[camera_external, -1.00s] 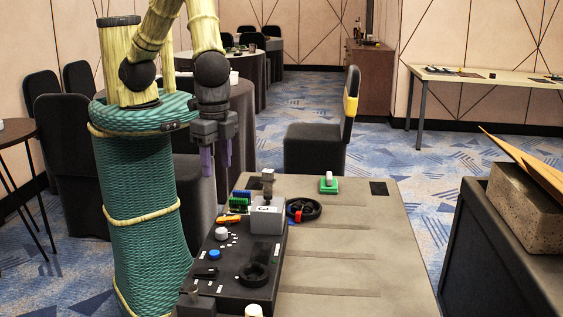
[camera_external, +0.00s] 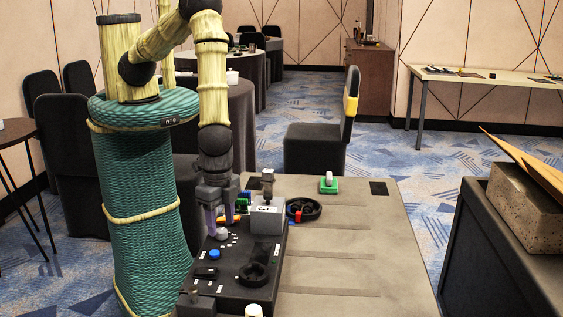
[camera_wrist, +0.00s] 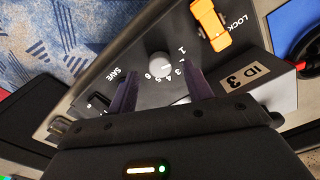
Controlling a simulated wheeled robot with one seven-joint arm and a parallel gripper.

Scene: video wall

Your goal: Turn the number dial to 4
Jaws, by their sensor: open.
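The number dial (camera_external: 222,234) is a small light-grey round knob on the dark control panel (camera_external: 235,294). In the wrist view the number dial (camera_wrist: 160,66) has small white numerals curving around it. Which numeral it points to is too small to tell. My gripper (camera_external: 221,222) points down over the dial with its purple fingers apart. In the wrist view my gripper (camera_wrist: 164,75) has one finger on each side of the dial, with visible gaps. I cannot tell whether the tips have reached the knob's height.
An orange switch (camera_wrist: 210,22) by the word LOCK and a grey box marked ID 3 (camera_wrist: 240,75) are close to the dial. A blue button (camera_external: 214,255) and a black round knob (camera_external: 253,274) are nearer the front. The grey tabletop (camera_external: 370,240) at right is mostly clear.

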